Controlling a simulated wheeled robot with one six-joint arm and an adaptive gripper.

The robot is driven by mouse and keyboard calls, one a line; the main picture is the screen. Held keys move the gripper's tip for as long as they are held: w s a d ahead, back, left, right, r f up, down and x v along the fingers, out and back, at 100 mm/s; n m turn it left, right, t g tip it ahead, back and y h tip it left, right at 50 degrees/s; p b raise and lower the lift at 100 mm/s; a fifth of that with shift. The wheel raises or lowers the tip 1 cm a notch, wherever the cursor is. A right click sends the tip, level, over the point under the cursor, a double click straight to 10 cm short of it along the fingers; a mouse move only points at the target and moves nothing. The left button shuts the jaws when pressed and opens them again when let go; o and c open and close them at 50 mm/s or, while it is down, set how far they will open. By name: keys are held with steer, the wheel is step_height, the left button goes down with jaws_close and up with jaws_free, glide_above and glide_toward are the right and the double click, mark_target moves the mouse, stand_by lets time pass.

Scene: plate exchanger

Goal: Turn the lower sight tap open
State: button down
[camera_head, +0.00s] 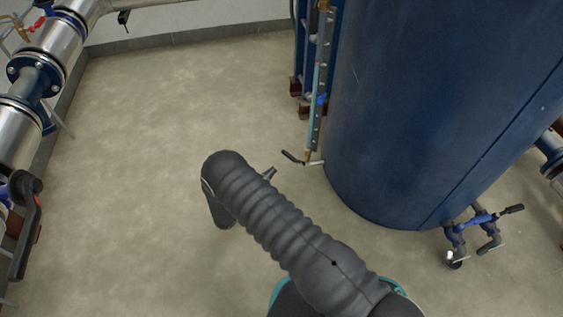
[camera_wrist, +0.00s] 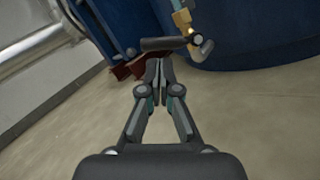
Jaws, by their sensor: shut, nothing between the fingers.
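The lower sight tap (camera_head: 307,158) is a small brass fitting at the foot of the sight glass (camera_head: 317,85), beside the large blue tank. Its dark lever (camera_head: 292,157) sticks out to the left in the head view. In the wrist view the lever (camera_wrist: 165,43) lies nearly level across the picture, left of the brass body (camera_wrist: 182,20). My gripper (camera_head: 272,171) is shut and empty, mostly hidden by my arm in the head view. In the wrist view its fingertips (camera_wrist: 158,64) are just below the lever; I cannot tell whether they touch it.
The blue tank (camera_head: 420,110) stands close on the right. Another valve with a dark handle (camera_head: 513,209) is low at the tank's right. Large pipes (camera_head: 65,40) run along the left. The floor (camera_head: 170,110) between is clear.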

mark_target(293, 158)
step_height(293, 158, down, 4)
steer(key=s+a+r+n+t+y, duration=0.1)
steer(key=a+n+t+y, duration=0.1)
steer(key=x, duration=0.9)
steer(key=shift+d+f, duration=0.2)
steer(key=shift+d, duration=0.35)
